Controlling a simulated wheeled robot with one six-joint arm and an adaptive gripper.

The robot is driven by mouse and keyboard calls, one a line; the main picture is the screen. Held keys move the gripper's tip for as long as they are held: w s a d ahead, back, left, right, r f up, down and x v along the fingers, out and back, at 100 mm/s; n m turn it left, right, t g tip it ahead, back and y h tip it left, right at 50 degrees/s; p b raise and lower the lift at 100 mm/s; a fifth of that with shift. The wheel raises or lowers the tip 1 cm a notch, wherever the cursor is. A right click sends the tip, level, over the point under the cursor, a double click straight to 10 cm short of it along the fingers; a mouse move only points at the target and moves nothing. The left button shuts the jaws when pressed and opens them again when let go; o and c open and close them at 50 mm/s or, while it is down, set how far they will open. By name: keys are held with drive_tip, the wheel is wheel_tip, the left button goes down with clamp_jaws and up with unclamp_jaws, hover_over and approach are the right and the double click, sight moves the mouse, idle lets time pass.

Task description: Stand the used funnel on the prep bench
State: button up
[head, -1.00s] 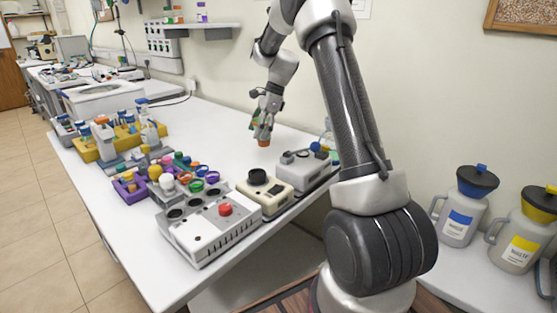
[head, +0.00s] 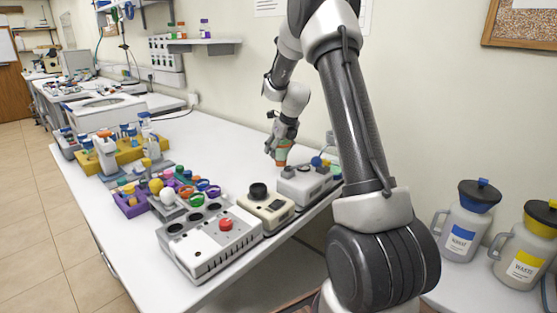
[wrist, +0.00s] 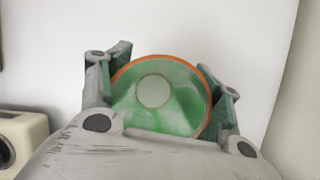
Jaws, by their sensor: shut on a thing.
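My gripper (head: 281,152) is shut on the funnel (wrist: 180,82), low over the back of the white prep bench (head: 225,140), just behind a grey device. In the wrist view the funnel shows an orange rim, a green inside and a pale round centre between the two green-padded fingers. In the head view only a small orange part of it shows at the fingertips. Whether its lower end touches the bench is hidden.
The grey device (head: 306,184), a beige device with a black knob (head: 265,207) and a white block with a red button (head: 210,240) line the near edge. Racks of coloured items (head: 125,155) stand at left. Bare bench lies left of my gripper.

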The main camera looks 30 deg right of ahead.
sight(278, 157)
drive_tip(key=shift+f, duration=1.8)
drive_tip(key=o, duration=1.2)
drive_tip(key=shift+c, duration=0.2)
drive_tip(key=shift+r, duration=0.1)
